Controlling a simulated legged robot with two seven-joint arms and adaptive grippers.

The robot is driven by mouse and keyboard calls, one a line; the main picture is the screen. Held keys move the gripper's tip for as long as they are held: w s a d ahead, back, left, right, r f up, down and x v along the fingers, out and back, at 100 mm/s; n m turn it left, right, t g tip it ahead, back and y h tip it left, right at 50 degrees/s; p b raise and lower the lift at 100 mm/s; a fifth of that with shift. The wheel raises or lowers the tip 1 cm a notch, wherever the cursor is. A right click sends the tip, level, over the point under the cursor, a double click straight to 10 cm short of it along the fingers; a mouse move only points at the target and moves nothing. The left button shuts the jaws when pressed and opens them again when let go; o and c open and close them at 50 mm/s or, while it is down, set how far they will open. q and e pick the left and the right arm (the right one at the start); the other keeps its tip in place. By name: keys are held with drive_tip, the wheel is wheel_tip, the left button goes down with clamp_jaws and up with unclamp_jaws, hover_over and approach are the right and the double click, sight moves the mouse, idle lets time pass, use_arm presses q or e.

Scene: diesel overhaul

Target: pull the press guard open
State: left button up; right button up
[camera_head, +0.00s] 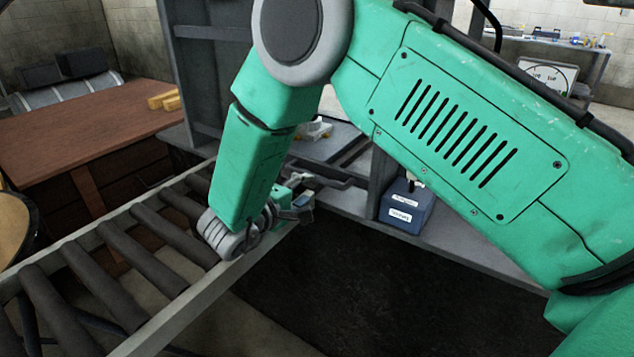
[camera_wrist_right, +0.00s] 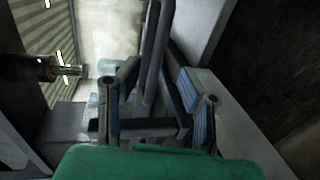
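The grey press frame (camera_head: 215,75) stands behind my right arm, which hides much of it. A thin grey bar (camera_head: 330,180) runs from the frame toward my right gripper (camera_head: 300,202); it may be part of the press guard, but I cannot tell. In the right wrist view, a grey upright bar (camera_wrist_right: 153,60) stands between the two blue-padded fingers of the right gripper (camera_wrist_right: 155,108). The fingers are apart, with gaps to the bar, so the gripper looks open. My left gripper is not in view.
A roller conveyor (camera_head: 120,255) runs below and left of the right gripper, its side rail close under it. A blue labelled box (camera_head: 407,205) stands on the press ledge. A brown workbench (camera_head: 80,130) is at left. Dark floor (camera_head: 340,290) lies in front.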

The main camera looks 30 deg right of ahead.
sight(320, 182)
drive_tip(key=x, duration=0.7)
drive_tip(key=shift+d+b, duration=0.25)
drive_tip(key=shift+b, duration=0.05)
drive_tip(key=shift+a, duration=0.1)
drive_tip(key=shift+a, duration=0.1)
clamp_jaws()
